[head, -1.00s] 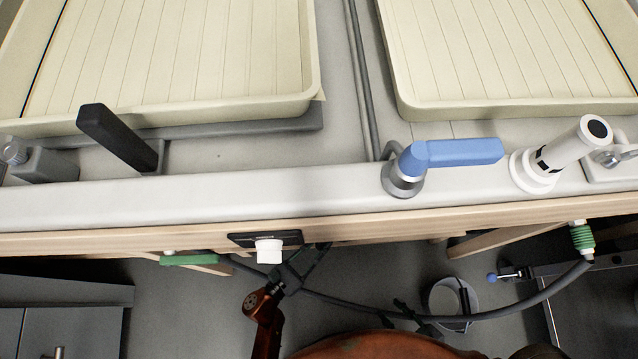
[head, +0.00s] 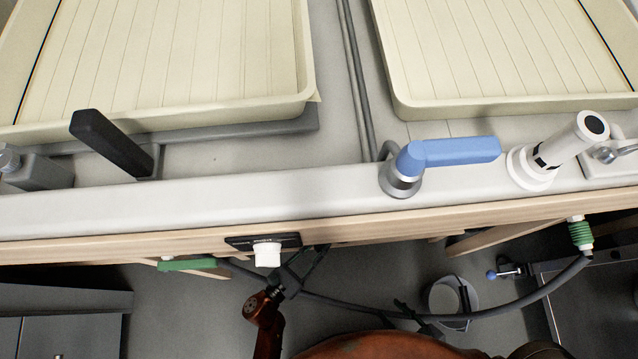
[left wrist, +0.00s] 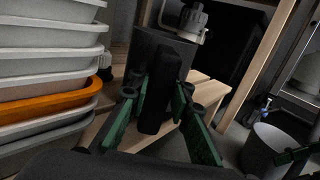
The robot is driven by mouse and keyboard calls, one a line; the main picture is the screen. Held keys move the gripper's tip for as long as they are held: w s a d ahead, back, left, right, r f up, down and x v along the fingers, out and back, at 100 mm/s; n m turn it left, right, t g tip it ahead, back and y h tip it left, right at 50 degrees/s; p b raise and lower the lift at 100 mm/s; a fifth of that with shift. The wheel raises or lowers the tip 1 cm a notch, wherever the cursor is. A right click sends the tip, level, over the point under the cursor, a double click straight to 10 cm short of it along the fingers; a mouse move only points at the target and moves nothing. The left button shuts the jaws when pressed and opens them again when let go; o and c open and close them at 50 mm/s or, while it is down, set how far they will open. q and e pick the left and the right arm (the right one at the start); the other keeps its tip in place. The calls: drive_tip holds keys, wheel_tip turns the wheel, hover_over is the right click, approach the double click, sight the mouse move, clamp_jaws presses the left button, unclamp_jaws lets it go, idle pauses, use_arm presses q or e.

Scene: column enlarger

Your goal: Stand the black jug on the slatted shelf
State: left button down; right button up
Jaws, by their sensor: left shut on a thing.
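The black jug (left wrist: 150,52) is in the left wrist view, with its dark handle between the green-black fingers of my left gripper (left wrist: 160,95). That gripper is shut on the jug. In the head view my left gripper (head: 308,264) reaches in under the bench edge, which hides the jug. The pale wooden slatted shelf (left wrist: 208,92) shows behind and right of the jug; I cannot tell whether the jug touches it. My right gripper (head: 402,311) is low, left of a bucket in the head view; its fingers look apart and empty.
A stack of white trays with one orange tray (left wrist: 45,105) stands close left of the jug. A grey-white capped container (left wrist: 190,20) is behind it. The bucket (head: 445,297) stands on the floor at right. The bench edge (head: 370,217) and a hanging hose (head: 530,303) are near my arms.

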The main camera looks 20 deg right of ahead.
use_arm(q)
drive_tip(key=shift+f, duration=0.55)
idle(1.0)
drive_tip(key=c, duration=1.7)
unclamp_jaws()
drive_tip(key=shift+a, duration=0.1)
drive_tip(key=shift+v, duration=3.9)
drive_tip(key=v, duration=1.2)
drive_tip(key=shift+r, duration=0.1)
